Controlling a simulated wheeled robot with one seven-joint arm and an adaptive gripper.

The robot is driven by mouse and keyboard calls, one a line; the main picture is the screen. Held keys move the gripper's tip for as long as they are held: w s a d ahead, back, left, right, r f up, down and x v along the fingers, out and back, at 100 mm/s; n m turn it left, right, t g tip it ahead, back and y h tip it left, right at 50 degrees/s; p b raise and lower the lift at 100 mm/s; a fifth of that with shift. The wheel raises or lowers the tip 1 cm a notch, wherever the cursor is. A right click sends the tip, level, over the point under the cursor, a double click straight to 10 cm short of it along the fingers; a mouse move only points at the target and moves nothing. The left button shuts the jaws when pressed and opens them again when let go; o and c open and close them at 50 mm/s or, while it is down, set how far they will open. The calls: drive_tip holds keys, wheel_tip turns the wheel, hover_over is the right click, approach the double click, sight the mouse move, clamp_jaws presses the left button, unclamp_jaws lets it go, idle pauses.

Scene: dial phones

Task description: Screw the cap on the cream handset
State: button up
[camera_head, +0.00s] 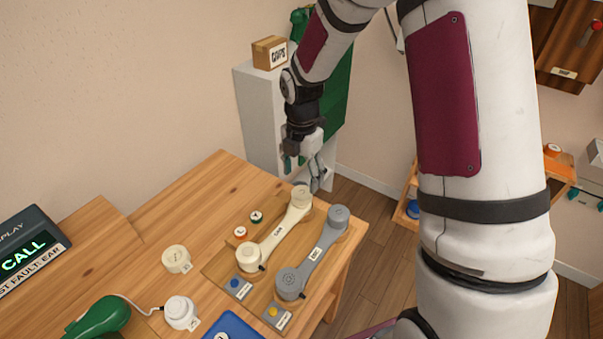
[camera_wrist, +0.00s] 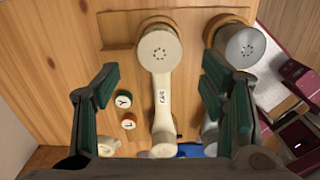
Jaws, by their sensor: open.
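The cream handset (camera_head: 278,237) lies on a wooden board on the table, a round end at each tip and a label on its grip. In the wrist view the cream handset (camera_wrist: 163,95) runs lengthwise between my fingers, its upper end showing small holes. A round cream cap-like piece (camera_head: 176,257) sits on the table left of the handset; whether it is the cap is unclear. A white round piece (camera_head: 180,309) with a cord sits nearer. My gripper (camera_head: 305,172) is open and empty above the handset's far end; its green-padded fingers (camera_wrist: 160,80) are spread wide.
A grey handset (camera_head: 316,254) lies parallel, close on the right. Two small lettered discs (camera_wrist: 126,110) lie left of the cream handset. A green handset (camera_head: 98,316), blue tray (camera_head: 232,325) and display reading CALL (camera_head: 30,250) are at left and front. A white cabinet (camera_head: 258,118) stands behind.

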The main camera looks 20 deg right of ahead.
sight(302, 192)
drive_tip(key=shift+f+n, duration=0.2)
drive_tip(key=shift+n, duration=0.1)
drive_tip(key=shift+f+b, duration=1.6)
drive_tip(key=shift+f, duration=1.25)
drive_tip(key=n+p, duration=0.2)
drive_tip(key=n, duration=0.2)
drive_tip(key=shift+s+r+p, duration=0.15)
drive_tip(key=shift+p, duration=0.2)
drive_tip(key=shift+n, duration=0.6)
